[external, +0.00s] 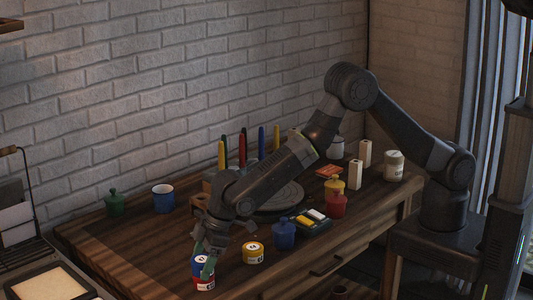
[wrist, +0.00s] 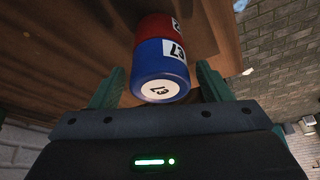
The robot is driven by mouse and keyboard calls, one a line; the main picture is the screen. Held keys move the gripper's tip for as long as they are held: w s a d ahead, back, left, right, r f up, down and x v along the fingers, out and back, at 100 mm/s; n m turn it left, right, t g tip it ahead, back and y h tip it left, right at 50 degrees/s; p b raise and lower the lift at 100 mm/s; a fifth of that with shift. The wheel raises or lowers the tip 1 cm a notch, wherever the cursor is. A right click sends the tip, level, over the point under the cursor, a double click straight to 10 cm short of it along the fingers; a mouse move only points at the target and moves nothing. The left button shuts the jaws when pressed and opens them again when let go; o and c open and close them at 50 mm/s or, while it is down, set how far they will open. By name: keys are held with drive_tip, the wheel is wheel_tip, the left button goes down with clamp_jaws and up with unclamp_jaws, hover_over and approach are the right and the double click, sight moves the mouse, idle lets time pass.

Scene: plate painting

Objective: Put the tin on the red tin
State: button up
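A blue tin (external: 202,261) with a white numbered lid sits on a red tin (external: 204,286) at the table's front left. The wrist view shows the blue tin (wrist: 162,68) end-on, with the red tin (wrist: 155,25) right behind it, the two touching and roughly in line. My gripper (wrist: 159,66) has its green fingers on either side of the blue tin, with a narrow gap visible on each side.
A yellow tin (external: 253,253) stands to the right of the stack. The front left table edge is close to the stack.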

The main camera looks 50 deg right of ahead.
drive_tip(key=shift+r, duration=0.15)
drive_tip(key=shift+r, duration=0.15)
drive_tip(key=b+v, duration=0.1)
drive_tip(key=v, duration=1)
drive_tip(key=shift+d+r, duration=0.2)
drive_tip(key=shift+r, duration=0.1)
